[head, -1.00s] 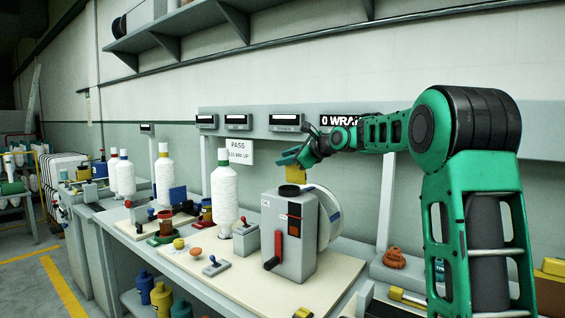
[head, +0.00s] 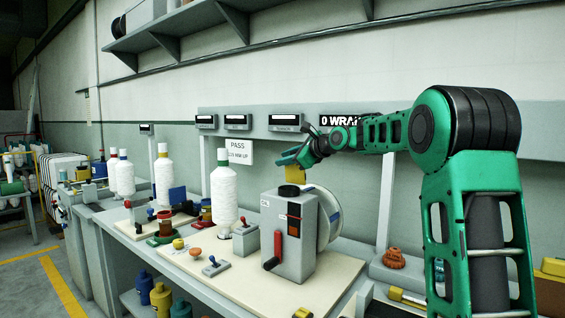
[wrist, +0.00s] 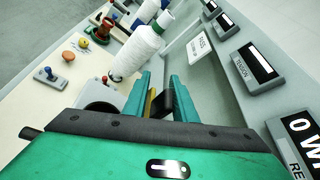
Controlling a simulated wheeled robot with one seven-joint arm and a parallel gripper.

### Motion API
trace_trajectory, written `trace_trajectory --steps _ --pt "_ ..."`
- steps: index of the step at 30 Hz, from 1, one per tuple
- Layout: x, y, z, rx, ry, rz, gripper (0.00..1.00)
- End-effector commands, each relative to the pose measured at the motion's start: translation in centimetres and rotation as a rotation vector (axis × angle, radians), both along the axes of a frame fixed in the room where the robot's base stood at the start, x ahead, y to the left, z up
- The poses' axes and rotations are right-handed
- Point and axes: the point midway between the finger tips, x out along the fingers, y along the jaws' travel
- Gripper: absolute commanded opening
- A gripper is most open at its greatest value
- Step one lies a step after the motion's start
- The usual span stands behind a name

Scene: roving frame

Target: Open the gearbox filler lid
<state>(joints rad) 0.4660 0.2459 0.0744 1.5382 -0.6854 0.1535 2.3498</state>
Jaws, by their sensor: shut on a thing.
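The gearbox (head: 296,250) is a grey box on the bench with a red crank handle (head: 278,245) on its front. My gripper (head: 290,158) is above the box top, seen side-on in the head view. A yellow piece (head: 294,174) shows just under the fingers, and a yellow strip lies along the left finger in the wrist view. The fingers hide the exact hold. A pale box part (wrist: 97,93) shows left of them.
A white reel (head: 330,215) stands close behind the box. White thread cones (head: 224,200) and small knobs and levers stand to the left on the cream board (head: 335,275). Display units (head: 285,122) line the wall rail. The air left of my gripper is clear.

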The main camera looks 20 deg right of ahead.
Motion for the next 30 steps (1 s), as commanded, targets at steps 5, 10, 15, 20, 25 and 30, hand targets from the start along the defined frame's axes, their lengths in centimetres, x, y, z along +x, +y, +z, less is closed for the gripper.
trace_trajectory --steps 5,10,15,20,25,30 --pt "0.1 -1.5 -1.3 -0.002 0.023 -0.027 0.17" --pt "0.1 -1.3 -1.1 -0.002 0.021 -0.024 0.17" --pt "-0.6 -1.4 -0.7 -0.003 0.018 -0.022 0.17" --pt "-2.7 -2.1 0.2 -0.004 0.014 -0.026 0.17" --pt "-5.7 -3.2 1.4 -0.004 0.012 -0.028 0.17" --pt "-8.2 -3.8 2.2 -0.004 0.012 -0.024 0.17"
